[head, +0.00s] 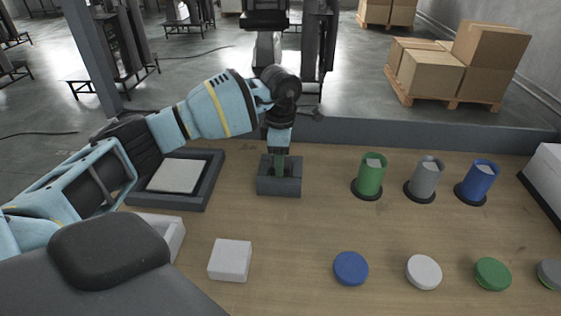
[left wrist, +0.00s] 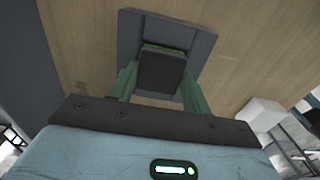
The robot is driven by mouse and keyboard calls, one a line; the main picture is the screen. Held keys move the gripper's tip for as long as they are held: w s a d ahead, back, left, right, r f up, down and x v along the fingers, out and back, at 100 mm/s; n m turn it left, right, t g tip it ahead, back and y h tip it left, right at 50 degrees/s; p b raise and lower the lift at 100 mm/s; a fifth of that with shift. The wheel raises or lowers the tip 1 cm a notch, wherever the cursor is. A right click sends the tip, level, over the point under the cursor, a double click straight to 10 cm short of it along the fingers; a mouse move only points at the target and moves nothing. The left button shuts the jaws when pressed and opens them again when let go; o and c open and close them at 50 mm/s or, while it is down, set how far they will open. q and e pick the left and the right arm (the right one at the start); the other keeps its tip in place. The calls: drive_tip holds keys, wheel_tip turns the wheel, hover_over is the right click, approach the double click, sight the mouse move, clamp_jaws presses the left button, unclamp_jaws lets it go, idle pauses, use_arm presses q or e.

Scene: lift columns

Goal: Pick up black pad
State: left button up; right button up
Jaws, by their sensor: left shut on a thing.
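The black pad (left wrist: 162,72) shows in the left wrist view as a dark block with a thin green strip along its far edge. It is at the square grey holder (left wrist: 197,42), which stands on the wooden table in the middle of the head view (head: 265,188). My left gripper (head: 281,160) points down into this holder. Its green fingers (left wrist: 158,84) are on both sides of the pad and shut on it. I cannot tell whether the pad still touches the holder's floor. In the head view the pad is hidden. My right gripper is not in view.
Left of the holder is a dark tray (head: 207,192) with a light square panel (head: 175,175). A white block (head: 230,260) lies in front. Green (head: 370,180), grey (head: 424,182) and blue (head: 478,184) cylinders stand right, with several round discs (head: 351,268) nearer. Table between is clear.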

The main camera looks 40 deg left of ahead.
use_arm(q)
drive_tip(key=shift+r, duration=0.6)
wheel_tip(320, 180, up, 2)
drive_tip(key=shift+r, duration=0.25)
drive_tip(key=s+d+r, duration=0.1)
drive_tip(key=s+d, duration=0.8)
drive_tip(key=s, duration=0.4)
drive_tip(key=shift+d+b, duration=0.25)
drive_tip(key=shift+b, duration=0.1)
drive_tip(key=shift+r, duration=0.1)
